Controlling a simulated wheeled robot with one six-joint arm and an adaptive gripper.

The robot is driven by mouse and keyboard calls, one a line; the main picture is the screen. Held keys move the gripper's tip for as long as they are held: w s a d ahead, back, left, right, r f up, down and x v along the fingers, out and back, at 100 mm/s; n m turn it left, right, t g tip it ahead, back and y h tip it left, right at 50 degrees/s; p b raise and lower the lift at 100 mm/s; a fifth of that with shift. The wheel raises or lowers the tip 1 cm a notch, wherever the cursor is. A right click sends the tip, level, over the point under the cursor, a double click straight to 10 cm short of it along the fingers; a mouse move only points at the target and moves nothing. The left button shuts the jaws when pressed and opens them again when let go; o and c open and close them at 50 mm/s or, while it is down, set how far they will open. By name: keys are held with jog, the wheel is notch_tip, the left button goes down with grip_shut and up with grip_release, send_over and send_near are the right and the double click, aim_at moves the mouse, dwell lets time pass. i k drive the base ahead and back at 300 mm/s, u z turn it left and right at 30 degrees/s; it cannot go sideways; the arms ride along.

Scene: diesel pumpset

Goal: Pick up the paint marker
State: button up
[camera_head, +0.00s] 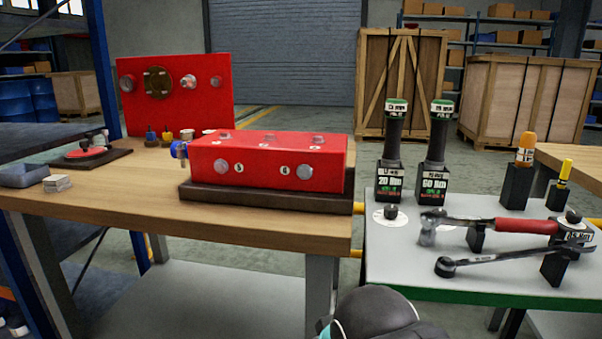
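A slim yellow marker-like item (565,170) stands upright in a small black holder (558,196) at the right of the grey-topped trolley (410,262). This looks like the paint marker, though its label is too small to read. To its left, a thicker orange-capped item (525,148) with a white label stands in a taller black holder (515,187). My gripper's fingers do not show. Only a dark rounded part of my arm is in view at the bottom middle, apart from the markers.
Two tall green-topped tools (394,135) stand on the trolley, left of the orange item. A red block (268,160) sits on the wooden bench (280,225) at left.

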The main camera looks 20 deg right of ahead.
aim_at(567, 164)
jog(key=z, duration=1.95)
jog(key=k, duration=0.3)
jog(key=i, duration=0.3)
jog(key=u, duration=3.35)
jog(key=k, duration=1.55)
jog(key=z, duration=0.9)
